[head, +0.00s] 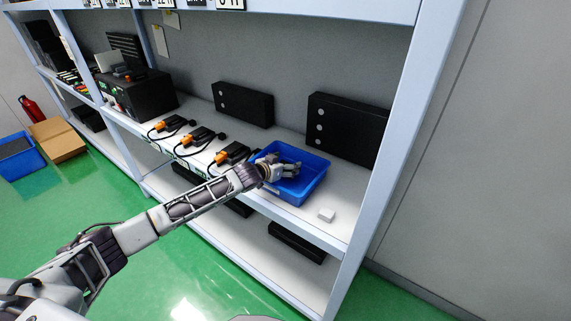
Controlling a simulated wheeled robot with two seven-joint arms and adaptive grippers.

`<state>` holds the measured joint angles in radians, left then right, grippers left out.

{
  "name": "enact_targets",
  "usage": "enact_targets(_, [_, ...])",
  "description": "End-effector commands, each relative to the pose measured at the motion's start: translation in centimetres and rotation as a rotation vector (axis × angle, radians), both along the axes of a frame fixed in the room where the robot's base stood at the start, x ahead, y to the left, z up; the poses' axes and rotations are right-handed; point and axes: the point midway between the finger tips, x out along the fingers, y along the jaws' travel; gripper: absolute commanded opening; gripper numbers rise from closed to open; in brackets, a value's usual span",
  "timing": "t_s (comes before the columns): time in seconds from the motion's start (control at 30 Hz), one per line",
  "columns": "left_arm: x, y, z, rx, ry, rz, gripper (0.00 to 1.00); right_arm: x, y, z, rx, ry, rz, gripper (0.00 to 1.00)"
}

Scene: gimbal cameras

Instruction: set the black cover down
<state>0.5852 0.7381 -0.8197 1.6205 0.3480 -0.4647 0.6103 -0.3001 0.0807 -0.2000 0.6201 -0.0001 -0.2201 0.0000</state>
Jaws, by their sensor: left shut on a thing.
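My left gripper (290,171) reaches in from the left over the blue tray (318,186) on the middle shelf. Its fingers are shut on the black cover, of which only small dark bits show between and beside the fingers. The gripper hides most of the cover, and I cannot tell whether the cover touches the tray floor. My right gripper is not in view.
Orange-and-black devices with cables (233,152) stand left of the tray. Two black panels (243,104) (347,129) lean at the back. A white rack post (385,190) bounds the right side.

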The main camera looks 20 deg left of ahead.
Motion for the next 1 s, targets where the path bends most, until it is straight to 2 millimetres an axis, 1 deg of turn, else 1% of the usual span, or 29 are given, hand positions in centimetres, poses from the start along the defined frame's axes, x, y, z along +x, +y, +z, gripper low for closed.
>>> enact_targets(0.53, [0.01, 0.02, -0.77, 0.001, 0.000, 0.000, 0.55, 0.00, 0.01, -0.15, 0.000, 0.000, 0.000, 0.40])
enact_targets(0.57, [0.00, 0.01, -0.80, 0.001, 0.000, 0.000, 0.82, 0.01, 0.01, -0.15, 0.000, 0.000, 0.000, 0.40])
enact_targets(0.7, [0.00, 0.01, -0.78, 0.001, 0.000, 0.000, 1.00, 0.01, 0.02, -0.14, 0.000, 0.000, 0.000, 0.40])
enact_targets(1.0, [-0.01, 0.00, -0.78, 0.000, 0.000, 0.000, 1.00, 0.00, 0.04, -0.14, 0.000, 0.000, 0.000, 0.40])
